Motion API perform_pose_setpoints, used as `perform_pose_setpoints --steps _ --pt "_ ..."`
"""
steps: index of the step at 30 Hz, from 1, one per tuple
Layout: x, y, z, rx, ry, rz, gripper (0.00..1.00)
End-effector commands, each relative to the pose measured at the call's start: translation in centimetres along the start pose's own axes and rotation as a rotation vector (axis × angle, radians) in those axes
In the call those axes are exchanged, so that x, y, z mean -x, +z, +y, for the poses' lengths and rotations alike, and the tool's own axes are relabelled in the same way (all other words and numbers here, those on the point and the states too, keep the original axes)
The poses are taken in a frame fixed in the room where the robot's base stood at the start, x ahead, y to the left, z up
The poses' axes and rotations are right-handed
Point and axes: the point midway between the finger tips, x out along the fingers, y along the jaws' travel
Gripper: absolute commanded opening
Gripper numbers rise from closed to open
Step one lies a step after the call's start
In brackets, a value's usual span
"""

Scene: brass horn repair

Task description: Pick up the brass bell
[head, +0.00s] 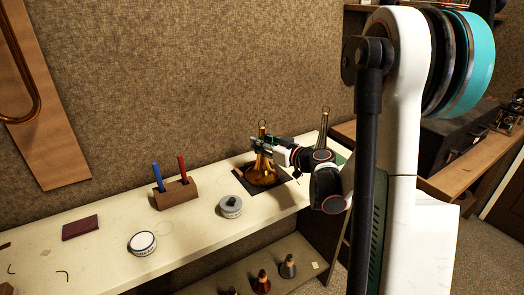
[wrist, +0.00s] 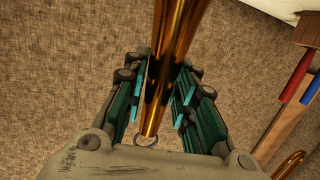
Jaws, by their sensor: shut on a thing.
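The brass bell (head: 263,174) is a flared golden cone with a narrow neck, upright with its wide end down over a dark mat (head: 246,188) near the right part of the bench. My gripper (head: 262,144) reaches in from the right and is shut on the bell's neck. In the wrist view the bell's tube (wrist: 172,45) runs between the teal finger pads of my gripper (wrist: 165,95). A small ring shows at the tube's narrow end. I cannot tell whether the bell's rim touches the mat.
A wooden block (head: 176,195) holding a blue and a red tool, a grey round tin (head: 230,206), a white round tin (head: 142,242) and a maroon block (head: 81,228) stand left on the bench. A wall rises behind. A lower shelf (head: 235,268) holds several small items.

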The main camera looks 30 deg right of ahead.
Motion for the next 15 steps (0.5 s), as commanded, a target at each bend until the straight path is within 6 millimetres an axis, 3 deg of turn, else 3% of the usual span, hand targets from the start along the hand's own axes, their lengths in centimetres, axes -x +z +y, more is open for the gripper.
perform_pose_setpoints --steps 8,15 --pt "0.6 -3.7 0.0 0.000 0.000 0.000 0.00" --pt "1.6 -10.2 0.0 0.000 0.000 0.000 0.00"
